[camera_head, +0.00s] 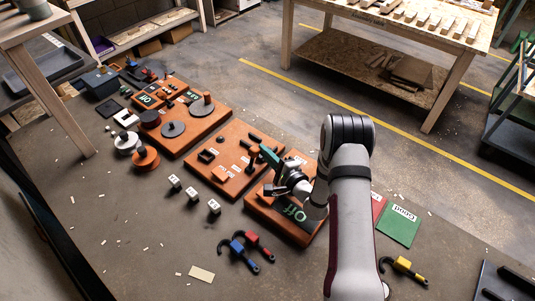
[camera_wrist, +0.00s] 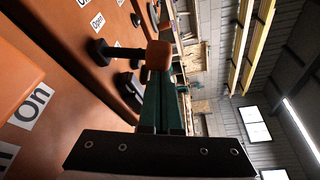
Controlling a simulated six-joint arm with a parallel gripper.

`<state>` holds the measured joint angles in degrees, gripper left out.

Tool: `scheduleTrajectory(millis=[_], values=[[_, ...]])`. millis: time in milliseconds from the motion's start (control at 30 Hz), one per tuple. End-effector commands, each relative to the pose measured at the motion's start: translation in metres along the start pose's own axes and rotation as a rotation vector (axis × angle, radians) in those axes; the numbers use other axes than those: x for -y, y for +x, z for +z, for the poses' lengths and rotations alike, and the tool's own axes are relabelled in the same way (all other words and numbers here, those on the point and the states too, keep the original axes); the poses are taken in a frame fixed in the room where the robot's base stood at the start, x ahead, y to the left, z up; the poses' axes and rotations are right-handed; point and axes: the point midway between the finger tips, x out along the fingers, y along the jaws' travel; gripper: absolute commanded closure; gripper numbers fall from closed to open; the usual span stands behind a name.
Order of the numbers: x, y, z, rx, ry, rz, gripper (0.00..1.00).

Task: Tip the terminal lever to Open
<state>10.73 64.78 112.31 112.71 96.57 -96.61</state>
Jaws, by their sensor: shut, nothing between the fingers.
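The lever in the wrist view has an orange block-like knob (camera_wrist: 159,56) on a dark shaft (camera_wrist: 127,53) that runs left to a dark base on an orange board (camera_wrist: 75,60). A white "Open" label (camera_wrist: 97,20) is beside the base, with another partly cut off above. My gripper (camera_wrist: 163,85) is shut and empty. Its green fingertips are right at the knob; I cannot tell whether they touch it. In the head view my gripper (camera_head: 266,152) is over the right edge of the middle orange board (camera_head: 225,185), and the arm hides part of the boards.
An "Off" board (camera_head: 285,230) is under my wrist, with a green book (camera_head: 400,226) to its right. Another board (camera_head: 205,125) with discs is at left. White-labelled blocks (camera_head: 190,192) and clamp-like tools (camera_head: 245,250) lie in front. A wooden bench (camera_head: 420,35) stands behind.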

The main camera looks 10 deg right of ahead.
Motion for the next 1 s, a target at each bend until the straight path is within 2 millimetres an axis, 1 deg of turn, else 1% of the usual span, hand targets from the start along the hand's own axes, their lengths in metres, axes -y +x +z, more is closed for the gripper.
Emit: scheduleTrajectory(millis=[167,367,667,1000], values=[[0.000,0.000,0.000,0.000,-0.004,-0.001,1.00],[0.001,-0.002,0.004,0.001,-0.053,-0.018,1.00],[0.002,-0.006,0.018,0.002,-0.259,-0.090,1.00],[0.001,-0.013,0.036,0.002,-0.258,-0.090,1.00]])
